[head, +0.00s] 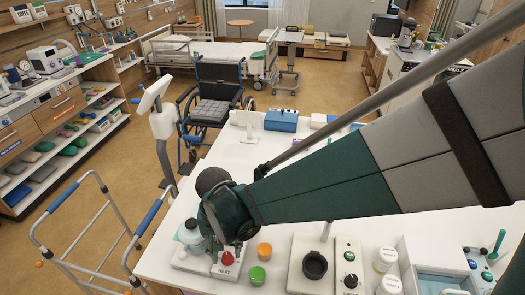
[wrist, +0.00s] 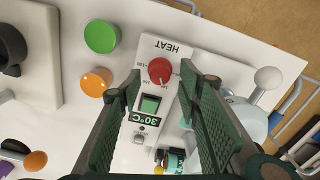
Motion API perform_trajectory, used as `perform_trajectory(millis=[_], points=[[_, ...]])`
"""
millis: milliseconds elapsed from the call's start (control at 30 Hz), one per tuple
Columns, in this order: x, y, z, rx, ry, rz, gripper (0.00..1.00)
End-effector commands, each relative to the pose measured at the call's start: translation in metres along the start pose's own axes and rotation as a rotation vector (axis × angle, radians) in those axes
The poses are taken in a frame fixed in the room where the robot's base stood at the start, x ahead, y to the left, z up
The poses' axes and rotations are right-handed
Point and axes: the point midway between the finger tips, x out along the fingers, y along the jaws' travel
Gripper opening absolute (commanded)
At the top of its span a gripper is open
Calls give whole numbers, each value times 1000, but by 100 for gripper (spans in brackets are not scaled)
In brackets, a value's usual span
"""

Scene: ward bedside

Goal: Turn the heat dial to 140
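The red heat dial (wrist: 161,70) sits on a white panel (wrist: 150,48) marked HEAT in the wrist view, with small scale numbers around it that are hard to read. My gripper (wrist: 161,77) is open, with one finger on each side of the unit and the dial between the fingertips. I cannot tell whether a finger touches it. In the head view, the dial (head: 228,260) shows just below my gripper (head: 230,243), which partly hides the unit.
Green (head: 257,276) and orange (head: 264,250) round caps stand right of the heat unit. The white table's middle is mostly clear.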

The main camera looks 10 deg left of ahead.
Motion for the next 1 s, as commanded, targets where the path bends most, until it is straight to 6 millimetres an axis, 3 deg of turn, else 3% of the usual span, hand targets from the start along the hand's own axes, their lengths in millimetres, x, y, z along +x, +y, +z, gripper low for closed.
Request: perform_trajectory(millis=[600,1000], points=[[-74,0,0,0,0,0,35],[-96,0,0,0,0,0,35]])
